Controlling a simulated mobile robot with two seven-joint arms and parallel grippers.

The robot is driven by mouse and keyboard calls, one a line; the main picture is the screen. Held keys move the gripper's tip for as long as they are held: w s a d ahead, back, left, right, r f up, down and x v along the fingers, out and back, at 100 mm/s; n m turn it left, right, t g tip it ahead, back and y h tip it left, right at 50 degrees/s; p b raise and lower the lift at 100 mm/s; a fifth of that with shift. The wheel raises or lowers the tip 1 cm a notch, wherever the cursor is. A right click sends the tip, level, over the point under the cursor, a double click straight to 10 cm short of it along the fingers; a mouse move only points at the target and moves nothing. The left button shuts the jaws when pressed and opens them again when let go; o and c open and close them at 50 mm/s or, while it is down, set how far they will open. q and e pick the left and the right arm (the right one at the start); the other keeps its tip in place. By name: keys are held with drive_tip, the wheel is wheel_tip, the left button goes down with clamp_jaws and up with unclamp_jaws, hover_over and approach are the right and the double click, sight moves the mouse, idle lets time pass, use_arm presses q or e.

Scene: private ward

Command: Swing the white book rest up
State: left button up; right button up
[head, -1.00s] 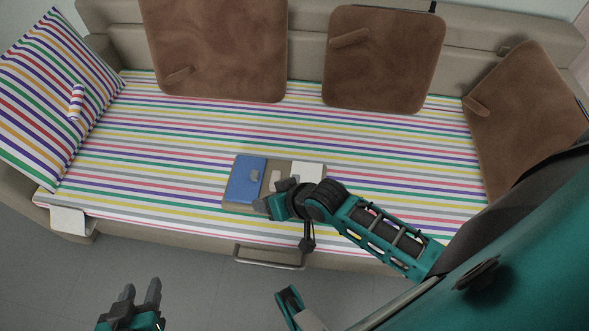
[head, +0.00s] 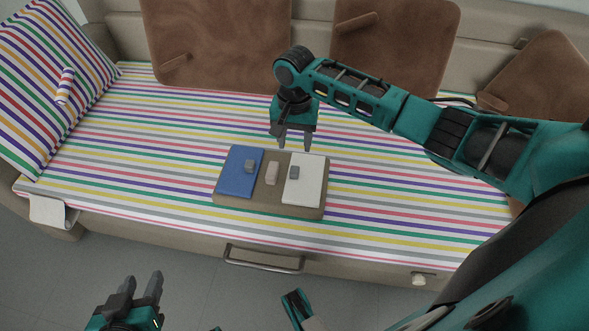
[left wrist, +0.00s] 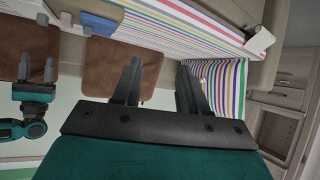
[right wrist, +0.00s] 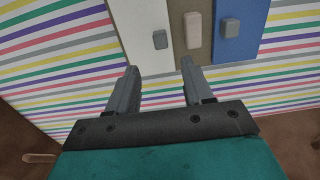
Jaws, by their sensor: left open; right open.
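The white book rest (head: 306,184) lies flat on the right part of a brown board on the striped bed, with a grey knob (head: 293,172) on it. In the right wrist view the white book rest (right wrist: 144,45) shows at the top, just beyond the fingers. My right gripper (head: 296,146) is open and empty, fingers pointing down at the far edge of the board. In the right wrist view its fingers (right wrist: 158,85) are spread with nothing between. My left gripper (head: 140,285) is open and empty, low in front of the bed; its fingers also show in the left wrist view (left wrist: 158,78).
A blue panel (head: 239,171) with a grey knob lies on the left of the brown board (head: 270,203), and a beige block (head: 272,173) sits between. Brown cushions (head: 395,40) stand along the backrest. A metal handle (head: 262,260) is on the bed front. Striped bedding around is clear.

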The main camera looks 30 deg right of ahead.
sight(295, 170)
wheel_tip(295, 170, down, 10)
drive_tip(key=b, duration=0.4)
drive_tip(key=shift+r, duration=0.1)
drive_tip(key=shift+f, duration=0.4)
clamp_jaws()
